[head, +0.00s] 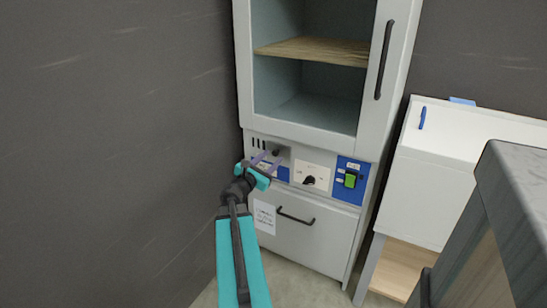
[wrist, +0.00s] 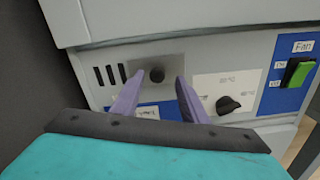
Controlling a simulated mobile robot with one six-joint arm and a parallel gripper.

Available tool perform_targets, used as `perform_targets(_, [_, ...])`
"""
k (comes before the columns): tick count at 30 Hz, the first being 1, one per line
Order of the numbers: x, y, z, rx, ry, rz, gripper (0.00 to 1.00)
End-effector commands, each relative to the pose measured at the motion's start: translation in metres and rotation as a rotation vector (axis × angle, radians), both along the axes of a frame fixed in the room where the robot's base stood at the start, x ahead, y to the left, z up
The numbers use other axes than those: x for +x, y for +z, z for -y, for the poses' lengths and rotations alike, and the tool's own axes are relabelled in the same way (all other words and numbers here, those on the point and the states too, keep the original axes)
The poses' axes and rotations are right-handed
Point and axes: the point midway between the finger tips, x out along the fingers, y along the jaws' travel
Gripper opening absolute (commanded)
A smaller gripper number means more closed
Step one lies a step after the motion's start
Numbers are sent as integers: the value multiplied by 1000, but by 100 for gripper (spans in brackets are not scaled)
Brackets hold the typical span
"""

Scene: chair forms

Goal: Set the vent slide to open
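The vent slide is a grey metal plate with a dark round knob (wrist: 157,75) on the cabinet's front panel. Dark vertical vent slots (wrist: 110,75) show just left of the plate. A white label (wrist: 147,112) sits below it, partly hidden by a finger. In the head view the knob (head: 276,152) is small, beside my gripper. My gripper (head: 267,162) is open, with two purple fingers. In the wrist view the fingers of my gripper (wrist: 153,90) stand left and right of the knob, with gaps on both sides. I see no contact with the knob.
Right of the slide are a black dial (wrist: 228,104) and a green fan switch (wrist: 298,73). Above is a cabinet with a wooden shelf (head: 312,50); below is a drawer or door with a dark handle (head: 296,216). A dark wall (head: 110,130) stands close on the left.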

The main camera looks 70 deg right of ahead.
Motion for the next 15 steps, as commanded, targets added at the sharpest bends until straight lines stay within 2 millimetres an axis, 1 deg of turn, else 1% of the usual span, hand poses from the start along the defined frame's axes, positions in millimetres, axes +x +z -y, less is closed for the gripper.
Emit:
perform_targets(1, [0, 1, -9, 1, 1, 0, 40])
perform_targets(12, [4, 4, -56, 1, 0, -2, 40])
perform_targets(15, [5, 3, -53, 2, -3, -1, 40])
